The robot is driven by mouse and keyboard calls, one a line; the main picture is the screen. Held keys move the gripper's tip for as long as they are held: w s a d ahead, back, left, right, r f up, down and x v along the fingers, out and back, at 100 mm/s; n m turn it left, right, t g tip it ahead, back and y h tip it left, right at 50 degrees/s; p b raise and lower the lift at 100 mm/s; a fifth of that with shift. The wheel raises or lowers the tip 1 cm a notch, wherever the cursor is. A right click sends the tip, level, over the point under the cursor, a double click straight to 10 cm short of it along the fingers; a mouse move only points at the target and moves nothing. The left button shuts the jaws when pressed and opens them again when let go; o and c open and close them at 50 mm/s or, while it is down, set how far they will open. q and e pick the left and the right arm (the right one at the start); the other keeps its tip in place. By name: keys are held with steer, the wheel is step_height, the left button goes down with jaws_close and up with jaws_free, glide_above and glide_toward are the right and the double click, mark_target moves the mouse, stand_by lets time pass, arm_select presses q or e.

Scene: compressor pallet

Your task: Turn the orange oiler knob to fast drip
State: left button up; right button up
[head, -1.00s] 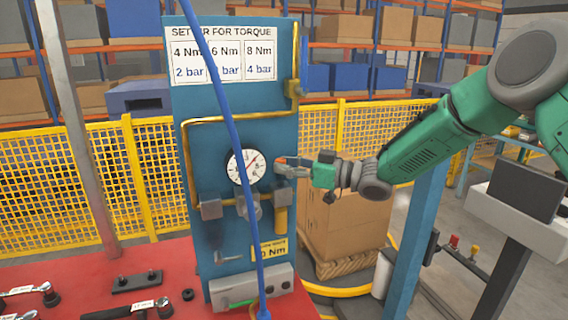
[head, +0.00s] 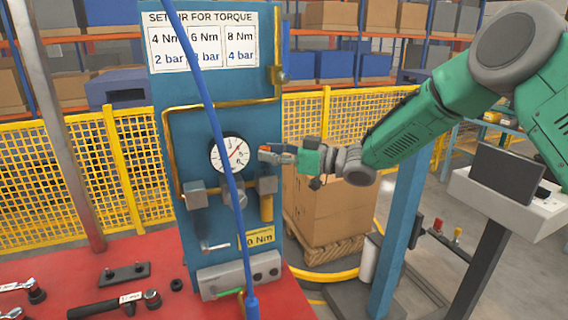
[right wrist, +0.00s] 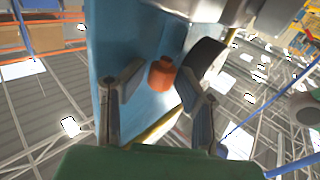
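The orange oiler knob (right wrist: 161,73) shows in the right wrist view, between the two fingertips of my right gripper (right wrist: 158,85). Gaps show on both sides of it, so the fingers are open and do not appear to touch it. In the head view my right gripper (head: 272,152) is at the right edge of the blue panel (head: 180,125), just right of the pressure gauge (head: 230,155). It covers the knob there, and small orange bits at the fingers cannot be told apart clearly. My left gripper is not in view.
A blue hose (head: 213,115) hangs in front of the panel. Brass pipe (head: 222,104) and grey fittings (head: 267,186) lie close to the gripper. A red table (head: 150,270) with tools stands below. A cardboard box (head: 325,210) and a blue post (head: 398,240) stand to the right.

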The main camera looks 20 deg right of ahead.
steer(key=shift+s+a+f+m+t+h+b, duration=0.1)
steer(key=shift+m+t+h+b, duration=0.25)
steer(key=shift+m+t+h, duration=0.15)
steer(key=shift+s+a+m+t+h+b, duration=0.1)
steer(key=shift+m+t+h+b, duration=0.25)
steer(key=shift+t+h, duration=0.25)
steer(key=shift+a+m+t+h, duration=0.1)
steer(key=shift+m+t+h, duration=0.7)
steer(key=shift+m+h, duration=0.25)
steer(key=shift+a+m+t+h, duration=0.1)
steer(key=shift+m+t+h, duration=0.4)
steer(key=shift+h, duration=0.45)
steer(key=m+t+h, duration=0.1)
steer(key=m+h, duration=0.1)
steer(key=shift+a+h, duration=0.15)
steer(key=shift+h, duration=0.25)
steer(key=shift+s+m+h, duration=0.3)
steer(key=shift+h, duration=0.2)
steer(key=b+v, duration=0.2)
steer(key=v, duration=1.1)
steer(key=shift+d, duration=0.25)
steer(key=shift+f, duration=0.1)
